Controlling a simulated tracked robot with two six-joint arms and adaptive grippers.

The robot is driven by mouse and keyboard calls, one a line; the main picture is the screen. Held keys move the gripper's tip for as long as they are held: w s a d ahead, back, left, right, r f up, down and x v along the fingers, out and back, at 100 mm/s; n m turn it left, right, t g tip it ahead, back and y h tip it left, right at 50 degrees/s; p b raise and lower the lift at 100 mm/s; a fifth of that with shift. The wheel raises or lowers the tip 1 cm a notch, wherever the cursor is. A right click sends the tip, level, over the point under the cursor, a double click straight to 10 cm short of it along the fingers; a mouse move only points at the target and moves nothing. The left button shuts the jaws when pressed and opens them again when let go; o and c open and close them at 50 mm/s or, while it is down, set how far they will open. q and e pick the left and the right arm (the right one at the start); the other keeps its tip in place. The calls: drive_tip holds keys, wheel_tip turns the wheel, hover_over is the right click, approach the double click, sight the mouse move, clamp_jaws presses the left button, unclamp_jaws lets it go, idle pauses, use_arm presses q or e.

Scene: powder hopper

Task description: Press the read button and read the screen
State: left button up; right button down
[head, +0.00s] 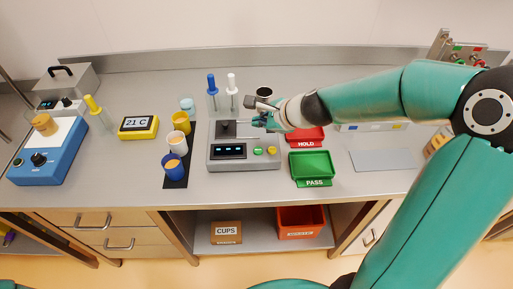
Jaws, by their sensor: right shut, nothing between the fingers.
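A grey instrument (215,160) stands in the middle of the bench. Its dark screen (229,151) shows a short row of pale blue marks, too small to read surely. To the right of the screen on its front are a green button (257,151) and a yellow button (272,151); their labels cannot be read. A black part sits on top at the back. My right gripper (262,119) is shut and empty, above the right rear part of the instrument, behind the buttons and apart from them in the picture. My left gripper is not in view.
A red HOLD tray (306,143) and a green PASS tray (313,182) stand to the right. Several cups stand at left, some on a black mat (176,183). A yellow 21 C display (138,126) and a blue device (42,170) are further left. Bench front below the instrument is clear.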

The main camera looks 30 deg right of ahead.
sight(259, 151)
wheel_tip(259, 151, down, 9)
drive_tip(key=b, duration=0.8)
drive_tip(key=shift+b, duration=0.4)
idle(0.6)
drive_tip(key=shift+f+b, duration=0.3)
drive_tip(key=shift+f, duration=0.05)
drive_tip(key=shift+f+b, duration=0.4)
drive_tip(key=shift+b, duration=0.05)
idle(0.7)
drive_tip(key=shift+r, duration=0.1)
drive_tip(key=shift+r+p, duration=0.75)
drive_tip(key=shift+p, duration=0.05)
